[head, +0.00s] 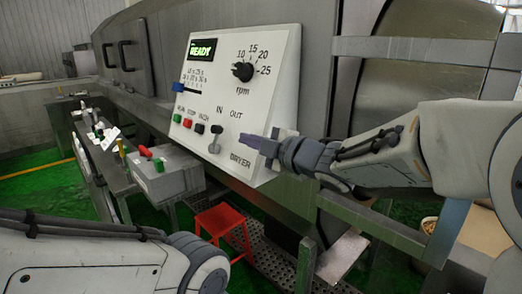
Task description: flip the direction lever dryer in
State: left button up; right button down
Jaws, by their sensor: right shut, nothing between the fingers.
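The direction lever (215,138) is a small dark-and-grey lever low on the white control panel (284,60), under the IN and OUT labels and next to the DRYER label. Its knob stands up toward the IN side. My right gripper (246,141) comes in from the right with its purple fingertips shut and empty. They are in front of the panel, to the right of the lever and apart from it. My left arm shows at the lower left, but its gripper is out of view.
The panel also has a lit READY display (201,49), a black rpm knob (243,72), a blue slider handle (178,88) and small coloured buttons (187,124). A grey box (170,175) stands at the left. A red stool (222,222) is below.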

pick_arm(q)
jog(key=shift+f, duration=0.3)
pick_arm(e)
jog(key=v, duration=0.3)
jog(key=shift+s+d, duration=0.1)
jog(key=shift+s, duration=0.2)
pick_arm(q)
jog(key=c, duration=0.4)
grip_shut()
pick_arm(e)
jog(key=s+d+f+m+g+h, duration=0.1)
jog(key=s+f+m+g+h, duration=0.1)
jog(key=s+f+m+h, duration=0.45)
jog(key=s+d+f+m+g+h, duration=0.1)
jog(key=s+f+m+g+h, duration=0.25)
jog(key=f, duration=0.65)
jog(key=s+d+f+m+g, duration=0.1)
jog(key=s+f+m+g, duration=0.1)
jog(key=s, duration=0.8)
jog(key=s+d+f+m+g, duration=0.1)
jog(key=s+f+m+g, duration=0.2)
jog(key=s, duration=0.7)
notch_tip(320, 180, down, 3)
jog(key=shift+s+f+g, duration=0.1)
jog(key=shift+s+g, duration=0.2)
jog(key=shift+g, duration=0.85)
